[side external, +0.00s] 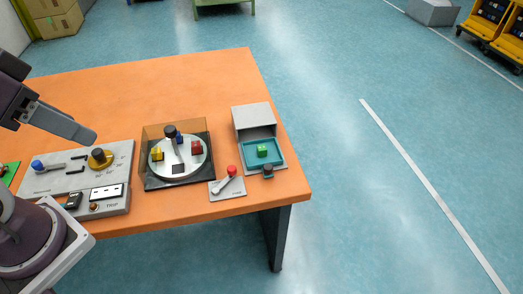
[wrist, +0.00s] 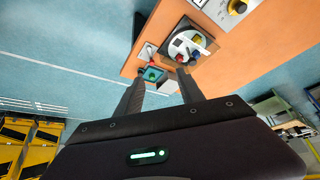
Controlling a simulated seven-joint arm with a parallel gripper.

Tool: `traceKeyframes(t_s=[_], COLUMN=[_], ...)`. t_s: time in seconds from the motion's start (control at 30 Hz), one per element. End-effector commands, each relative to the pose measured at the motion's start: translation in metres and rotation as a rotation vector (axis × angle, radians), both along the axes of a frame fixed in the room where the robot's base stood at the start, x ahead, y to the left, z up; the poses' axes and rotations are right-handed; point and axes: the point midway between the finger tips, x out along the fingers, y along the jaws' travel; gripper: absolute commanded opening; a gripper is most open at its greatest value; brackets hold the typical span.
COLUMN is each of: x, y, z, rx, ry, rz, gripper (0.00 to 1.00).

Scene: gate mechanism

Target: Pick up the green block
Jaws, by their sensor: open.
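The green block (side external: 262,151) sits in a shallow teal tray (side external: 250,162) that projects from a grey box (side external: 253,116) near the right edge of the table. In the wrist view the block is small, in the teal tray (wrist: 162,78) beyond my fingers. My gripper (wrist: 161,72) is open and empty, its two dark fingers apart. In the side view one of its fingers (side external: 65,123) shows at the left, above the table and far left of the block.
A turntable (side external: 178,168) with yellow and red blocks stands behind clear amber walls, left of the tray. A red-knobbed lever (side external: 230,175) is at the table's front. A grey control panel (side external: 70,182) is at left. The orange table's back (side external: 190,85) is clear.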

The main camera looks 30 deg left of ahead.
Motion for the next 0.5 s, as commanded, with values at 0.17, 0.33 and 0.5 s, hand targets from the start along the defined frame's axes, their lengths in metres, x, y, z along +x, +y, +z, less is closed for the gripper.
traceKeyframes(t_s=[0.17,0.33,0.5], x=[0.0,0.0,0.011], y=[0.0,0.0,-0.001], z=[0.0,0.0,0.005], rx=[0.0,0.0,0.003], ry=[0.0,0.0,0.014], rz=[0.0,0.0,-0.02], gripper=[0.45,0.49,0.49])
